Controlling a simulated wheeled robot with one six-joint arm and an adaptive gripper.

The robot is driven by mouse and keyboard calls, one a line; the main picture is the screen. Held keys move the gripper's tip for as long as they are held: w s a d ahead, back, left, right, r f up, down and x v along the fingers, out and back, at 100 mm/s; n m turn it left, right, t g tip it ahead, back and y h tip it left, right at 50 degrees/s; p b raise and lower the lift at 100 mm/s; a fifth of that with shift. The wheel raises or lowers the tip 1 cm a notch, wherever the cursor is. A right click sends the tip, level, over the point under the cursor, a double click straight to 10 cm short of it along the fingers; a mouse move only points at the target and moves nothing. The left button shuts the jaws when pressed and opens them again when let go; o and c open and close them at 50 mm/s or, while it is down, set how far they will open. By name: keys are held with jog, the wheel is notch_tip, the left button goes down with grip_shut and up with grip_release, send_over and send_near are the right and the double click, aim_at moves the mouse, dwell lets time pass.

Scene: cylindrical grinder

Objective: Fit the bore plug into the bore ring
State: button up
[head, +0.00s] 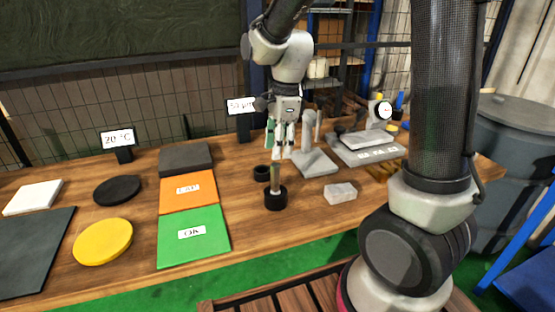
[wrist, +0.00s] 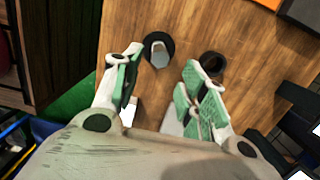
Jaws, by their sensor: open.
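The bore plug (head: 275,177) stands upright, its slim grey-green shaft rising from a round black holder (head: 276,200). The bore ring, a small dark open ring (head: 262,172), lies flat on the table just behind and left of it. My gripper (head: 281,150) is open and empty, pointing down above the table behind the plug. In the wrist view the plug (wrist: 158,54) shows end-on in its holder, beyond the spread fingers (wrist: 165,65). The ring (wrist: 212,64) shows to its right, near the right fingertip. Nothing is between the fingers.
A grey stand (head: 315,162) and a pale block (head: 340,193) are to the right. The green OK mat (head: 194,238), orange mat (head: 188,192) and dark pad (head: 186,157) lie left. A gauge on a grey plate (head: 368,150) stands back right. Bare wood surrounds the holder's front.

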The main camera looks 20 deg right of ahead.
jog(key=shift+d+r, duration=0.1)
jog(key=shift+r, duration=0.25)
jog(key=s+d+r+n+t, duration=0.1)
jog(key=s+d+r+n, duration=0.2)
jog(key=s+n, duration=0.3)
jog(key=s+d+r+n+t+h, duration=0.1)
jog(key=s+d+r+n, duration=0.3)
jog(key=s+d+n, duration=0.2)
jog(key=s+d+r+n+t, duration=0.2)
jog(key=s+d+r+n, duration=0.1)
jog(key=s+n, duration=0.3)
jog(key=shift+s+d+r, duration=0.4)
jog(key=shift+s+d, duration=0.15)
jog(key=shift+d, duration=0.35)
